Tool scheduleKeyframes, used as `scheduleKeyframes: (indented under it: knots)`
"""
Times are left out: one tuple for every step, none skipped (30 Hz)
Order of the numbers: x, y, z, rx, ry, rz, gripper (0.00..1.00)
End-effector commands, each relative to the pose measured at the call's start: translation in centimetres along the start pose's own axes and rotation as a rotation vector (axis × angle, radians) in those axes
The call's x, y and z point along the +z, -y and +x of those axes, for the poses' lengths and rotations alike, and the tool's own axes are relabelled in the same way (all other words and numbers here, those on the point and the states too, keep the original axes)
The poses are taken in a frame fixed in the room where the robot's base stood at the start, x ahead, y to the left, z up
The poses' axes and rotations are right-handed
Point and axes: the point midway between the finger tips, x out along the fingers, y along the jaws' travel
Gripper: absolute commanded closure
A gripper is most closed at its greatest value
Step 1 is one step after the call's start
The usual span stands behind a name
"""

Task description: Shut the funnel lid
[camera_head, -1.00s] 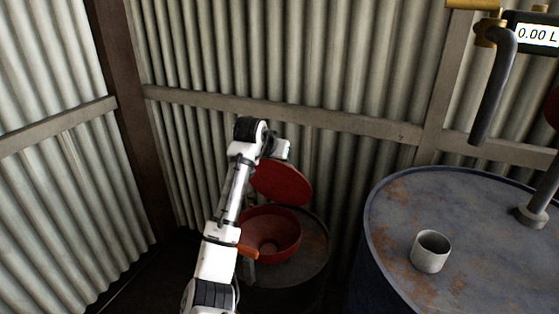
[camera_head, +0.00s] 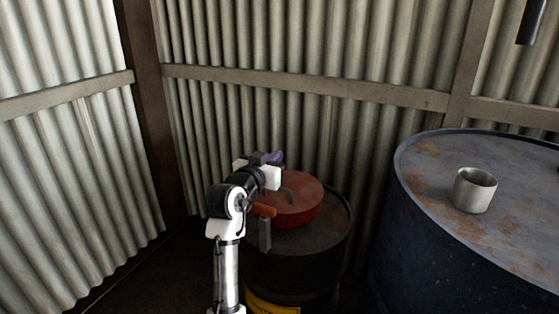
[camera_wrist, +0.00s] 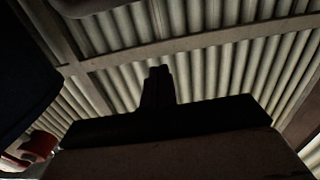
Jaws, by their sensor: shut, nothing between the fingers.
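The red funnel lid (camera_head: 302,190) lies down over the mouth of the red funnel (camera_head: 296,220) on a dark drum in the head view. The funnel's inside is hidden. I cannot tell whether the lid sits fully flush, as my arm covers its left side. A dark handle shows on the lid, and an orange lever (camera_head: 263,210) sticks out at the funnel's left. My gripper (camera_head: 273,158) is at the lid's far left edge, partly hidden by my wrist; contact is unclear. In the wrist view my gripper (camera_wrist: 158,85) is a dark silhouette with its fingers together, empty.
The dark drum (camera_head: 335,235) stands near the corrugated wall (camera_head: 330,130). A larger blue, rusty drum (camera_head: 450,245) at the right bears a grey metal cup (camera_head: 475,190). In the wrist view an unidentified red object (camera_wrist: 40,146) shows at lower left.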

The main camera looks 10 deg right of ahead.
Motion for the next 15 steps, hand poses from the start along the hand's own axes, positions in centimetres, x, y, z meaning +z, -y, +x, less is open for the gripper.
scheduleKeyframes:
  knots:
    - [1.4,0.0,-0.3,0.000,-0.028,-0.001,1.00]
    - [1.6,0.0,-0.5,0.001,-0.044,-0.001,1.00]
    - [1.9,0.0,-0.7,0.002,-0.066,-0.001,1.00]
    - [2.1,0.0,-0.8,0.002,-0.080,-0.001,1.00]
    - [2.2,0.0,-1.0,0.002,-0.094,-0.001,1.00]
    - [2.5,0.0,-1.1,0.002,-0.109,0.000,1.00]
    - [2.6,0.0,-1.2,0.003,-0.121,-0.001,1.00]
    - [2.7,0.0,-1.3,0.003,-0.132,-0.001,1.00]
    - [2.9,0.0,-1.4,0.003,-0.143,-0.001,1.00]
    - [2.9,0.0,-1.5,0.003,-0.152,-0.001,1.00]
    - [3.0,0.0,-1.6,0.003,-0.160,0.000,1.00]
    - [3.1,0.0,-1.6,0.004,-0.169,0.000,1.00]
    - [3.1,0.0,-1.7,0.004,-0.175,0.000,1.00]
    - [3.1,0.0,-1.7,0.005,-0.179,0.000,1.00]
    - [3.2,0.0,-1.8,0.005,-0.185,0.000,1.00]
